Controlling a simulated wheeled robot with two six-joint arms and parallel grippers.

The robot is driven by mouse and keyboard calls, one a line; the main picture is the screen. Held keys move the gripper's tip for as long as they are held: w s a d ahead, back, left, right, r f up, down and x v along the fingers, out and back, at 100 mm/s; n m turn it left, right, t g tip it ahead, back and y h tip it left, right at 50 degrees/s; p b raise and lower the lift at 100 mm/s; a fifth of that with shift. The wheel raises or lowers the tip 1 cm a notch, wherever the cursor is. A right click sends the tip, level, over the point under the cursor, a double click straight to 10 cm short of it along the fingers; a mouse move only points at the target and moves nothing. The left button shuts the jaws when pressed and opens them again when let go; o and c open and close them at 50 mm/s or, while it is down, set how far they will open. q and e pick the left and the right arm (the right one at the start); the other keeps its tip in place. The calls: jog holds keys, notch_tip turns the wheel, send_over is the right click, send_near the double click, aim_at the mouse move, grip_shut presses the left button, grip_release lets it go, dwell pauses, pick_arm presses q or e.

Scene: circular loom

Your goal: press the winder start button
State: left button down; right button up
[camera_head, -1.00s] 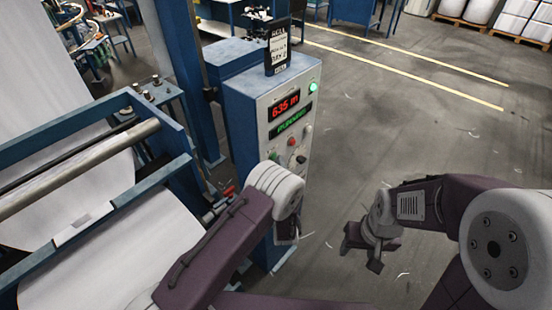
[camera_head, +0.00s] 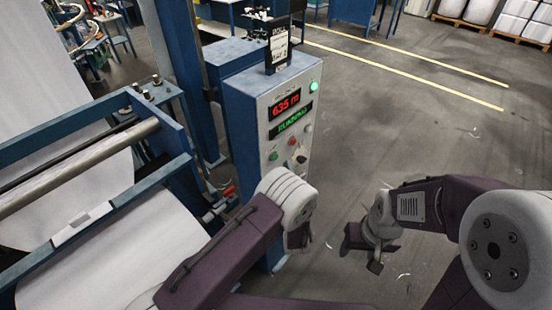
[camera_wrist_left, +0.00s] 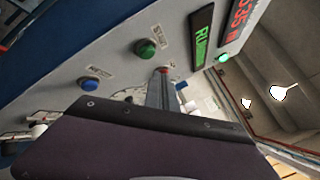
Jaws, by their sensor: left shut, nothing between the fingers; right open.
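The winder control panel (camera_head: 305,105) is the pale face of a blue cabinet, with a red 635 m display and a green text display. A green button (camera_head: 273,156), a red button (camera_head: 292,140) and a black knob (camera_head: 301,159) sit below. In the left wrist view the green button (camera_wrist_left: 145,48) and a blue button (camera_wrist_left: 90,84) are clear; their labels are too small to read surely. My left gripper (camera_wrist_left: 162,82) is shut and empty, its tip overlapping a red button's edge; contact cannot be told. My right gripper (camera_head: 361,256) is open and empty above the floor.
A lit green lamp (camera_head: 314,86) is at the panel's upper right. A black sign (camera_head: 278,46) stands on the cabinet. The loom's blue frame and white fabric roll (camera_head: 115,255) fill the left. The floor right of the cabinet is largely clear.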

pick_arm(q)
jog(key=s+d, duration=0.2)
jog(key=shift+d+b, duration=0.3)
jog(key=shift+d, duration=0.05)
dwell(0.6)
